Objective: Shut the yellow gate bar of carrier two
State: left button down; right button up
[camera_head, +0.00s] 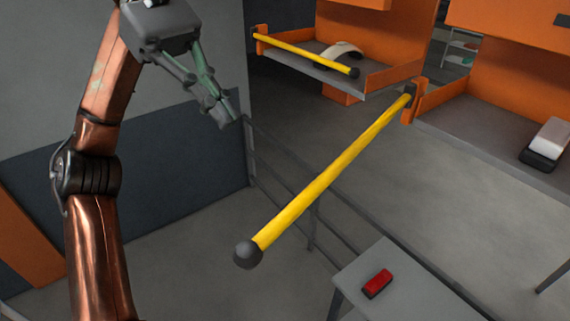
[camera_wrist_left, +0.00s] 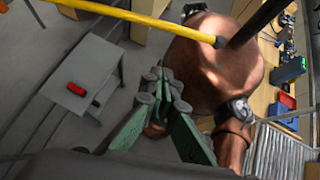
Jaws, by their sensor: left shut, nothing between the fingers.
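A yellow gate bar (camera_head: 335,174) stands swung out from the near orange carrier (camera_head: 482,134) at the right. Its hinge is at the carrier's left corner, and its dark ball end points toward me at lower left. The carrier's front is open. A yellow bar with a dark end also crosses the top of the left wrist view (camera_wrist_left: 130,17). My left gripper (camera_head: 232,120) is shut and empty, left of the swung-out bar and apart from it. Its closed green fingers show in the left wrist view (camera_wrist_left: 160,78). My right gripper is not in view. No carrier number is readable.
A farther orange carrier (camera_head: 375,85) has its yellow bar (camera_head: 305,53) across its front and a pale curved object (camera_head: 340,54) inside. A white-and-dark item (camera_head: 546,145) lies in the near carrier. A railing (camera_head: 290,192) and a grey table (camera_head: 405,285) with a red object (camera_head: 377,284) stand below.

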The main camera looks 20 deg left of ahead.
pick_arm(q)
jog(key=s+d+f+b, duration=0.1)
jog(key=s+d+f, duration=0.3)
jog(key=d, duration=0.6)
jog(key=shift+d+f, duration=0.2)
jog(key=shift+f, duration=0.45)
jog(key=shift+s, duration=0.1)
